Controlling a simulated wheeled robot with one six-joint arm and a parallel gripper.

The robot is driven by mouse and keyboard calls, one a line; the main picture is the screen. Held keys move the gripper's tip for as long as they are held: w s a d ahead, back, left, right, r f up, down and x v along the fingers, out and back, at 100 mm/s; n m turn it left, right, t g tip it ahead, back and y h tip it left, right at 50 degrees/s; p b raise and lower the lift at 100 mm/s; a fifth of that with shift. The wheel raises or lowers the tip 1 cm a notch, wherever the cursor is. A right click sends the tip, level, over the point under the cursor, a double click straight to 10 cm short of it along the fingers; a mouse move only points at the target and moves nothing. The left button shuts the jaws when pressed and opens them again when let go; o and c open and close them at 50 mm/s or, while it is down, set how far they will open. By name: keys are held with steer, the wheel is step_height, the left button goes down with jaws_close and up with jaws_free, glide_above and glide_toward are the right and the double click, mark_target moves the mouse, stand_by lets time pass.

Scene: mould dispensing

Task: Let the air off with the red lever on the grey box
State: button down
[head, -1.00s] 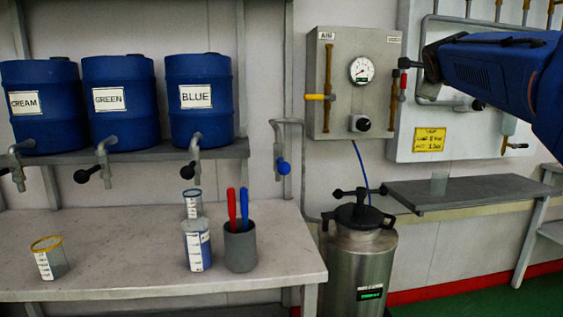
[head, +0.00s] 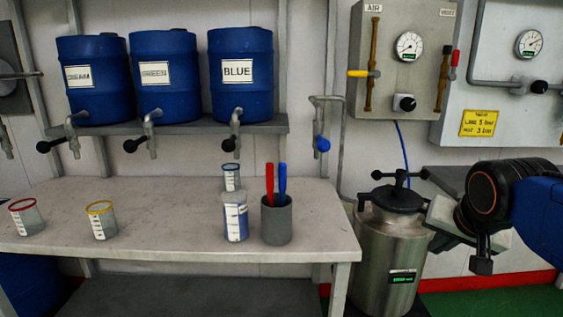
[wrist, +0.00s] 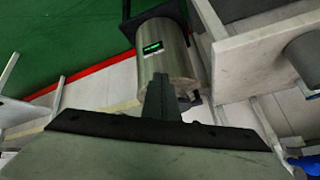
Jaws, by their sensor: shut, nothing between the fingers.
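The grey box (head: 385,75) hangs on the wall at the upper right in the head view. Its red lever (head: 455,58) is on a brass pipe at the box's right edge, beneath a small label, and stands about upright. A round gauge (head: 409,45) is on the box front; its needle is too small to read. My gripper (head: 482,266) is low, in front of the steel tank's right side, well below the lever and apart from it. It is shut and empty. In the wrist view my gripper (wrist: 158,88) points toward the tank; the red lever is not in that view.
The box also has a yellow lever (head: 358,73), lying sideways, and a black knob (head: 404,103). A steel tank (head: 385,260) with a black lid stands below, joined by a blue hose. The bench (head: 150,218) holds cups and a grey holder. A second panel hangs at right.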

steer(key=s+a+f+n+g, duration=0.1)
steer(key=s+a+f+n, duration=0.1)
steer(key=s+f, duration=0.3)
steer(key=s+a+f+n+g+y, duration=0.1)
steer(key=s+a+f+n, duration=0.1)
steer(key=s+f+n, duration=0.2)
step_height(320, 180, down, 2)
steer(key=shift+s+f, duration=0.15)
steer(key=shift+s, duration=0.75)
steer(key=shift+a, duration=0.1)
stand_by(0.6)
